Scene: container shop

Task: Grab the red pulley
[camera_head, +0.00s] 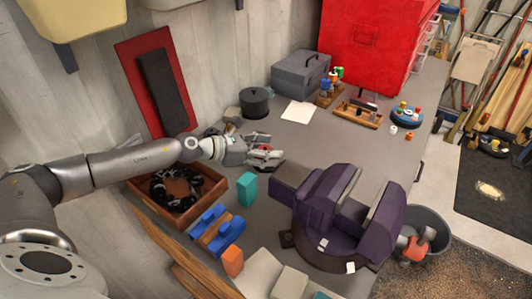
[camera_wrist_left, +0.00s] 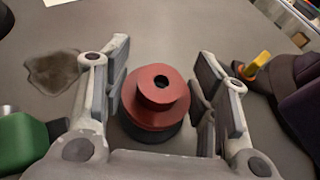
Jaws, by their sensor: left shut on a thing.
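The red pulley (camera_wrist_left: 157,97) is a stepped round piece with a dark centre hole, above a dark round base. In the left wrist view it sits between the two grey finger pads of my left gripper (camera_wrist_left: 162,92), which is shut on it. In the head view my left gripper (camera_head: 267,154) is low over the grey workbench, left of the purple vise (camera_head: 330,205). There the pulley is mostly hidden by the fingers. I cannot tell whether it touches the bench. My right gripper is not in view.
A teal block (camera_head: 246,189) and a wooden box (camera_head: 208,200) with dark contents stand in front of the gripper. A black pot (camera_head: 254,103), grey toolbox (camera_head: 300,74) and red cabinet (camera_head: 368,45) stand behind. Bench space right of the gripper is fairly clear.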

